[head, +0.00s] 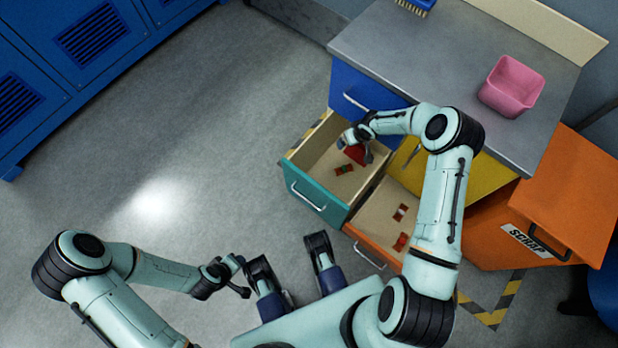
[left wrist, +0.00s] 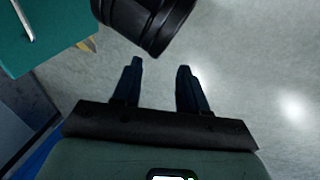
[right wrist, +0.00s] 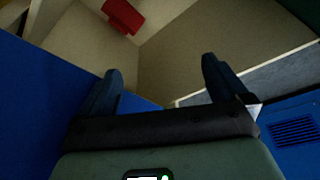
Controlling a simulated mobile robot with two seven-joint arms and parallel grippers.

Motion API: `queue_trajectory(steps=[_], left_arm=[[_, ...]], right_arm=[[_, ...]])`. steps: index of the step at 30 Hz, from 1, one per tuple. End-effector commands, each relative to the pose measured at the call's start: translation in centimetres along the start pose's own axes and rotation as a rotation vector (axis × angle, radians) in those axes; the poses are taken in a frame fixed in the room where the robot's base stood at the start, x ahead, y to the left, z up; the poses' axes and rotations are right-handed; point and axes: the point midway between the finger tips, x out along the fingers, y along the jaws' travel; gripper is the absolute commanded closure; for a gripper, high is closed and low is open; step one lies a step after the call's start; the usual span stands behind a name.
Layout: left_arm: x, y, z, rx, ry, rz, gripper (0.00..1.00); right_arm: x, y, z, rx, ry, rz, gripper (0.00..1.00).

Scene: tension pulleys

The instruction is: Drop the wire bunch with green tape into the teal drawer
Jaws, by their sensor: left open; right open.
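The teal drawer (head: 316,206) is pulled open at the left of the cabinet. A small bunch that looks like the green-taped wire bunch (head: 344,169) lies on its floor. A red piece (head: 357,154) shows beside my right gripper (head: 358,146), which is over the back of this drawer, open with nothing between its fingers. In the right wrist view a red item (right wrist: 123,15) lies beyond the open fingers (right wrist: 160,85). My left gripper (head: 241,277) is open and empty, low over the floor; its fingers (left wrist: 160,75) show in the left wrist view.
An open orange drawer (head: 366,245) holds a white-and-red bunch (head: 401,212) and a red bunch (head: 401,241). A blue drawer (head: 355,92) and a yellow drawer front (head: 450,175) are beside them. A pink bin (head: 510,87) stands on the grey top (head: 430,55).

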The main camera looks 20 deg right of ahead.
Motion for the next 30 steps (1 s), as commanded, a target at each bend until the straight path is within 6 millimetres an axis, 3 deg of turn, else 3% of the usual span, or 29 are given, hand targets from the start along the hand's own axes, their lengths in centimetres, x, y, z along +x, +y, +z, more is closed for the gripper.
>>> queue_trajectory(steps=[6,11,18,24,30], left_arm=[[-1.8,0.6,2.0,0.006,-0.057,0.004,0.57],[-1.1,0.4,1.5,0.004,-0.045,0.003,0.57],[1.7,-0.7,-1.2,-0.005,0.035,-0.006,0.57],[5.0,-3.3,-1.0,-0.031,0.018,-0.046,0.57],[6.4,-5.3,2.1,-0.057,-0.080,-0.084,0.57]], right_arm=[[-5.0,0.0,-0.3,-0.001,0.006,0.002,0.00],[-5.3,0.0,3.0,-0.004,0.001,0.001,0.00],[-5.8,-0.1,6.2,-0.004,0.001,0.001,0.00],[-6.5,-0.1,8.8,0.001,0.003,-0.001,0.00],[-7.2,0.0,10.5,-0.001,0.000,0.001,0.00]])
